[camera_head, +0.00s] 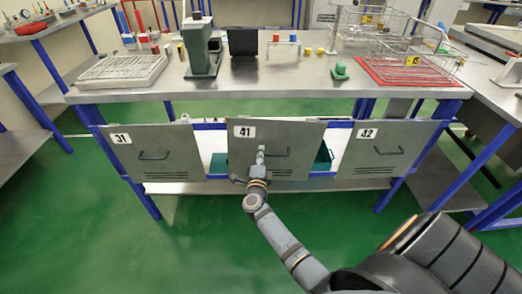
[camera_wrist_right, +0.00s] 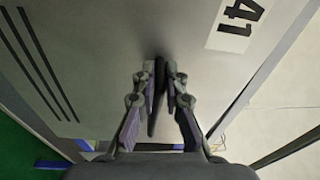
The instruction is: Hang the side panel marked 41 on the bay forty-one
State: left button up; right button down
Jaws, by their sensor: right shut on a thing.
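The grey side panel marked 41 (camera_head: 300,135) stands at the front of the middle bay under the workbench, between two other panels. My right gripper (camera_head: 261,152) is at its handle (camera_head: 279,153), whose left part is hidden by the fingers. In the right wrist view the fingers (camera_wrist_right: 160,75) are closed around the dark handle bar, with the panel face (camera_wrist_right: 100,50) and its 41 label (camera_wrist_right: 236,22) beyond. The panel covers most of bay forty-one; I cannot tell whether its top edge is hooked. My left gripper is not in view.
Panel 31 (camera_head: 158,138) hangs at left and panel 42 (camera_head: 395,135) at right, with gaps beside the middle panel. A green container (camera_head: 323,158) shows partly in the right gap. Above, the bench top (camera_head: 300,75) carries a press (camera_head: 201,50), trays and wire baskets.

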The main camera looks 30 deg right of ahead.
jog(key=p+v, duration=0.2)
jog(key=v, duration=0.6)
jog(key=shift+s+d+r, duration=0.3)
jog(key=shift+d, duration=0.05)
dwell(0.5)
